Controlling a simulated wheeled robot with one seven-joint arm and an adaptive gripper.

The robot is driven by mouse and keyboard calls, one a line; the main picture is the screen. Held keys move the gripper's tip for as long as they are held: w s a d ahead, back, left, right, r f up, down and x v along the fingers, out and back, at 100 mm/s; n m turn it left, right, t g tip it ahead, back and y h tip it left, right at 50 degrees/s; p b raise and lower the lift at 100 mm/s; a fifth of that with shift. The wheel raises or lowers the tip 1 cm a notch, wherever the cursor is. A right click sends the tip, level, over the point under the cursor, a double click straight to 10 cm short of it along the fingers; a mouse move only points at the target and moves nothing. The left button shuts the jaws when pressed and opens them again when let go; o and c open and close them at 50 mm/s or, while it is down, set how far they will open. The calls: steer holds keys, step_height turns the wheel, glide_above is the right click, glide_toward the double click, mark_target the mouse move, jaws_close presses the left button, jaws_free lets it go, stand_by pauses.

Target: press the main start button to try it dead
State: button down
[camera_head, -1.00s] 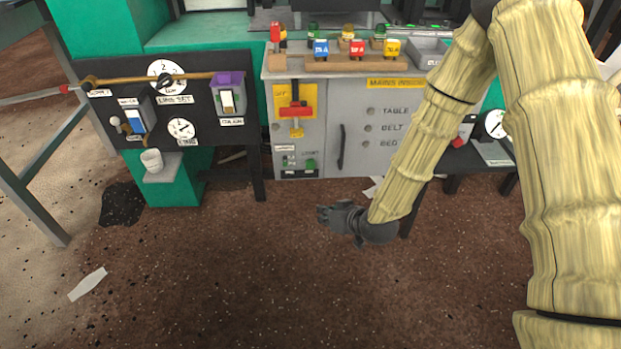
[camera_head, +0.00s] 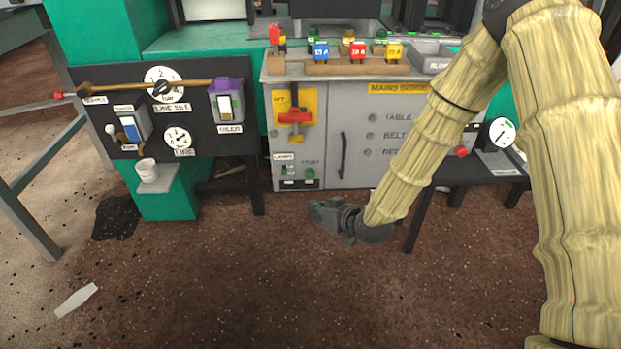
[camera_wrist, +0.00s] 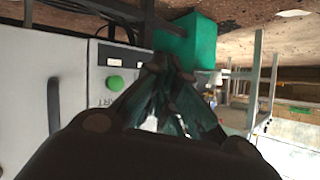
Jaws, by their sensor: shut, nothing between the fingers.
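The grey cabinet (camera_head: 350,120) marked MAINS INSIDE stands ahead. A green button (camera_head: 310,173), labelled START, is low on its left side, beside a small lamp panel. The button also shows in the wrist view (camera_wrist: 115,82), left of my fingers, with part of its label readable. My gripper (camera_head: 314,209) is shut and empty, in front of and below the button in the head picture. It appears apart from the button. In the wrist view my fingertips (camera_wrist: 166,68) meet beyond the dark gripper body. A red switch handle (camera_head: 296,117) sits across the yellow OFF plate above the button.
A dark panel (camera_head: 190,105) with dials and switches stands left, with a white cup (camera_head: 147,170) on a small ledge below. Coloured plugs (camera_head: 357,51) stand on the cabinet top. A low black table (camera_head: 470,170) is right. Brown floor in front is mostly clear.

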steer(key=w+b, duration=0.1)
steer(key=w, duration=0.7)
steer(key=shift+w, duration=0.3)
steer(key=shift+w+p, duration=0.3)
steer(key=shift+w, duration=0.65)
stand_by(2.5)
steer(key=shift+s, duration=0.1)
steer(key=shift+s+p, duration=0.4)
steer(key=shift+s, duration=0.45)
steer(key=shift+s+p, duration=0.85)
steer(key=shift+s, duration=1.65)
